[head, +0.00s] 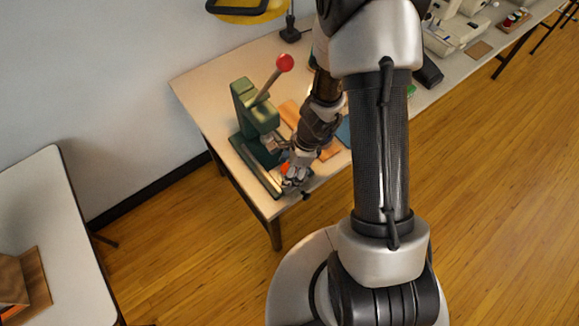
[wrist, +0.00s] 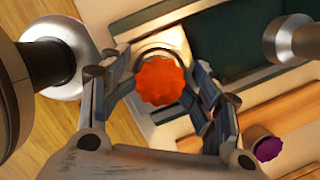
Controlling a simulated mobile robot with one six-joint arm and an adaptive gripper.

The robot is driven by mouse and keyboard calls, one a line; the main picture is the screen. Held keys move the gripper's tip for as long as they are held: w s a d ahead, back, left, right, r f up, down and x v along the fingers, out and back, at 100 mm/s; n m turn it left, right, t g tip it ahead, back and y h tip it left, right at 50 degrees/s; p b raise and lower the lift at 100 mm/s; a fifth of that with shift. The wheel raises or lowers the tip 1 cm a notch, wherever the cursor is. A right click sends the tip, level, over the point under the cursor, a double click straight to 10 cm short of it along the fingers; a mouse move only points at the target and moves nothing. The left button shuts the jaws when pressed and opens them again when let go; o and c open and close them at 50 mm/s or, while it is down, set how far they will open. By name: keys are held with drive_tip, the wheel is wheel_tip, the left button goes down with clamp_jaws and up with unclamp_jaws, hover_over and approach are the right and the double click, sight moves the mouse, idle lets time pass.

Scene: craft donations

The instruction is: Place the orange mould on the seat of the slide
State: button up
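The orange mould (wrist: 161,81), round with a scalloped edge, lies between the two fingers of my gripper (wrist: 160,76) in the wrist view. The fingers look closed against its sides. A sliver of it (head: 286,167) shows beside my gripper (head: 292,180) in the head view. The slide (wrist: 165,42), a pale metal strip with a rounded seat outline, lies behind the mould at the foot of the green press (head: 254,118). The mould overlaps the seat and hides part of it. I cannot tell whether it touches the seat.
The press has a lever with a red knob (head: 284,63). A purple scalloped piece (wrist: 268,149) lies near a wooden board (wrist: 262,105) right of my gripper. My gripper is near the table's front edge. Another table (head: 50,230) stands at left, with floor between.

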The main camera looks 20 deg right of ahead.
drive_tip(key=shift+o, duration=0.9)
drive_tip(key=shift+s+d+f, duration=0.1)
drive_tip(key=shift+s+f, duration=0.05)
drive_tip(key=shift+f, duration=0.1)
drive_tip(key=shift+r, duration=0.15)
drive_tip(key=shift+r+p, duration=0.3)
drive_tip(key=shift+p, duration=0.1)
drive_tip(key=w+p+v, duration=0.1)
drive_tip(key=p+v, duration=0.7)
drive_tip(key=v, duration=0.4)
drive_tip(key=shift+s+r, duration=0.35)
drive_tip(key=shift+r, duration=0.05)
